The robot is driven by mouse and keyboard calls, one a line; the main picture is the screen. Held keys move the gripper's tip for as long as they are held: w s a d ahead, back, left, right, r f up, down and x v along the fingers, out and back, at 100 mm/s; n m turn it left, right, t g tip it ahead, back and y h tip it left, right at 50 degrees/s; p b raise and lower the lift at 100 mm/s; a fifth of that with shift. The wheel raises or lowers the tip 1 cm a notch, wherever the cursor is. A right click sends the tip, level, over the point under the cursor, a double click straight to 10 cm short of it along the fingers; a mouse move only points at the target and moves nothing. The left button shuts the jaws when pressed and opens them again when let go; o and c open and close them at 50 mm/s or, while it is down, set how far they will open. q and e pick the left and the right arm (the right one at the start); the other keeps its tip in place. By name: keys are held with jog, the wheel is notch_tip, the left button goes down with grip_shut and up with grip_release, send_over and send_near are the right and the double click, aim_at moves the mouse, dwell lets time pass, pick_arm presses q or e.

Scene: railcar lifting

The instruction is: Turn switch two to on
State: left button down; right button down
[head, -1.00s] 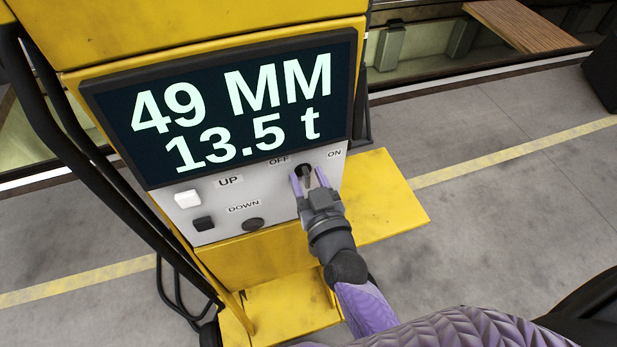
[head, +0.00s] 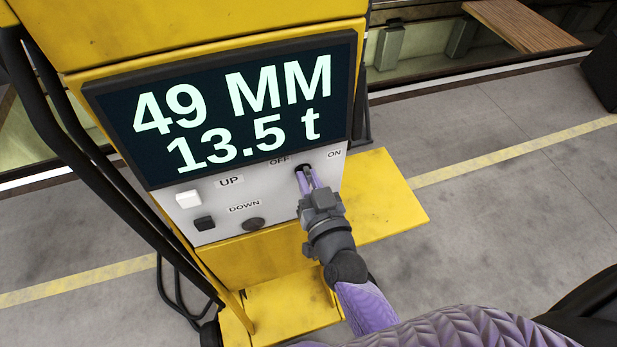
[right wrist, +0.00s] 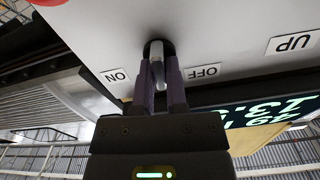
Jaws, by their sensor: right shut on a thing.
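The switch (right wrist: 157,68) is a grey lever on a dark round base, set in the pale control panel (head: 185,221) below the display. It stands between the OFF label (head: 279,160) and the ON label (head: 334,154). My right gripper (head: 307,176) is at the switch, its purple fingers closed on the lever from both sides. The fingers also show around the lever in the right wrist view (right wrist: 158,88). In the head view the fingers mostly hide the lever. My left gripper is not in view.
The display (head: 235,108) reads 49 MM and 13.5 t. A white button (head: 188,198) by UP, a black button (head: 204,223) by DOWN and a dark round knob (head: 253,224) share the panel. A yellow plate (head: 385,195) juts out at right. Black cables hang at left.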

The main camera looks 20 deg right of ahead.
jog(key=m, duration=0.5)
jog(key=shift+d+p, duration=0.1)
jog(key=shift+p, duration=0.3)
jog(key=m, duration=0.5)
jog(key=shift+f, duration=0.1)
jog(key=shift+m, duration=0.3)
jog(key=c, duration=0.7)
grip_release()
jog(key=shift+o, duration=0.2)
jog(key=s+b, duration=0.1)
jog(key=s, duration=0.9)
jog(key=shift+d, duration=0.2)
